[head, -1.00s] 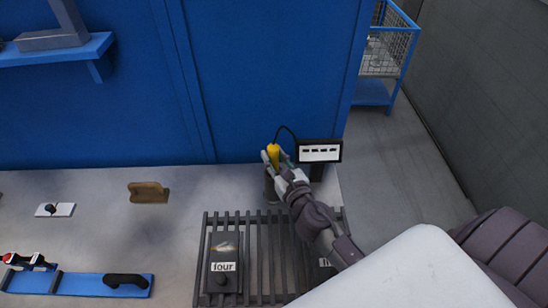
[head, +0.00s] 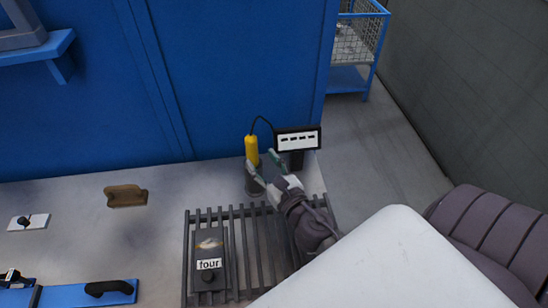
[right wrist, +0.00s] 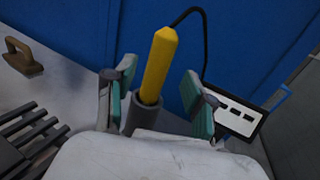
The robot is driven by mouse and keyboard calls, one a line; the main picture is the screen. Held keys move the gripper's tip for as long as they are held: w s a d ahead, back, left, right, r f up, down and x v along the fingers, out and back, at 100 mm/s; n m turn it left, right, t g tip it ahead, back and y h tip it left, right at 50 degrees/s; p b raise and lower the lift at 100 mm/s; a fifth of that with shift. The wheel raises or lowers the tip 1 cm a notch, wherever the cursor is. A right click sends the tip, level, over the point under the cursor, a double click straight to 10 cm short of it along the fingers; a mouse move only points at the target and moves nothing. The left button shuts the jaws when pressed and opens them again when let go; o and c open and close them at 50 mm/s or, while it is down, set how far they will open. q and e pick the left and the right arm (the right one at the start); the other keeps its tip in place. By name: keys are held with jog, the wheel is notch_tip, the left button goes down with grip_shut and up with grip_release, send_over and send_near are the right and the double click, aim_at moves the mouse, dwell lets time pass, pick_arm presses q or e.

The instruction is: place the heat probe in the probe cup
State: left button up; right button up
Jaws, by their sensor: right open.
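The yellow heat probe (head: 251,149) stands upright in the dark grey probe cup (head: 254,184) at the back right of the bench. In the right wrist view the probe (right wrist: 157,68) sits inside the mouth of the cup (right wrist: 141,116), its black cable running from behind it to the display box. My right gripper (head: 263,166) is open, just in front of and to the right of the probe. In the right wrist view its green-padded fingers (right wrist: 158,103) stand on either side of the probe and cup, apart from the probe. My left gripper is not in view.
A display box (head: 298,138) stands right of the probe. A brown wooden handle (head: 125,196), a white plate with a knob (head: 28,222) and a blue board (head: 70,296) lie left. A blue wall closes the back.

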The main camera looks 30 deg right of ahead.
jog(key=s+b, duration=0.2)
jog(key=s, duration=0.4)
jog(key=shift+a, duration=0.2)
jog(key=shift+s, duration=0.1)
